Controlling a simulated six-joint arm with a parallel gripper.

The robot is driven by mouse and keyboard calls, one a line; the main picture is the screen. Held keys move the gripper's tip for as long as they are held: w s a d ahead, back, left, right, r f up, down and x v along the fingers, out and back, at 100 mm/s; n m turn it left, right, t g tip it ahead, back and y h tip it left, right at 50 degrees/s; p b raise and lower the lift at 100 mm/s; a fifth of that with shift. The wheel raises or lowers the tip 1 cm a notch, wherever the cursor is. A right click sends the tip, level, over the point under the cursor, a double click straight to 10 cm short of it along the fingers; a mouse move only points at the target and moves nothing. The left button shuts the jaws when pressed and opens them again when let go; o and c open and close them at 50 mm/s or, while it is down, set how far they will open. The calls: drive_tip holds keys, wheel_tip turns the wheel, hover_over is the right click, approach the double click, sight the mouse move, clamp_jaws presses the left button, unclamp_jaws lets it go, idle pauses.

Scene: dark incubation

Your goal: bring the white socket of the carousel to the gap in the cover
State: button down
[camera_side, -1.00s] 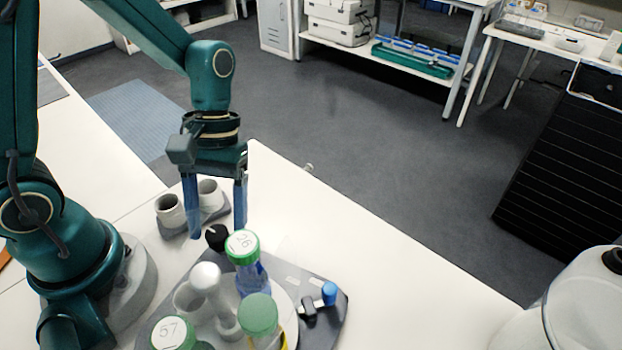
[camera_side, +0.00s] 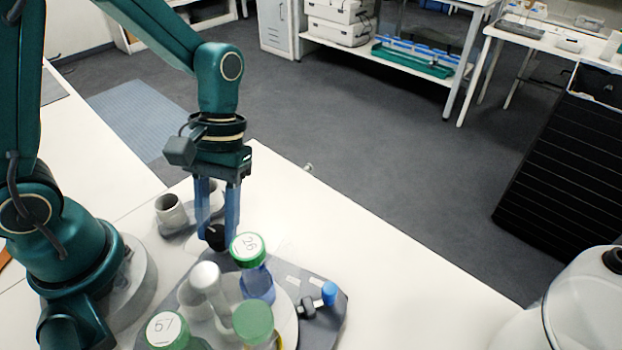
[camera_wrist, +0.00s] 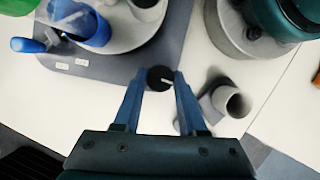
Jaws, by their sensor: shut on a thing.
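The carousel is a white round disc (camera_side: 287,325) on a dark grey base (camera_side: 330,325). It carries green-capped tubes marked 26 (camera_side: 248,249) and 57 (camera_side: 167,330), and a third green-capped tube (camera_side: 253,321). A white open socket (camera_side: 188,293) is at its left, beside a white central post (camera_side: 206,276); a white cup at the top of the wrist view (camera_wrist: 146,6) looks like the same socket. My gripper (camera_side: 217,238) is shut on a black knob (camera_wrist: 160,78) with a white line, at the base's corner. I cannot make out the cover or its gap.
A blue-ended lever (camera_side: 329,293) sits on the base's right side. A white rounded device (camera_side: 585,300) is at the far right. The table between is clear.

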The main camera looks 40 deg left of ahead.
sight(218, 232)
drive_tip(key=m+y, duration=0.1)
drive_tip(key=m, duration=0.1)
drive_tip(key=m+y, duration=0.1)
drive_tip(key=m, duration=0.2)
drive_tip(key=shift+d, duration=0.2)
drive_tip(key=m+y, duration=0.1)
drive_tip(key=m, duration=0.4)
drive_tip(key=shift+d+y, duration=0.1)
drive_tip(key=shift+y, duration=0.3)
drive_tip(key=shift+m, duration=0.3)
drive_tip(key=shift+c, duration=2.3)
unclamp_jaws()
drive_tip(key=shift+v, duration=2.6)
drive_tip(key=shift+s, duration=0.1)
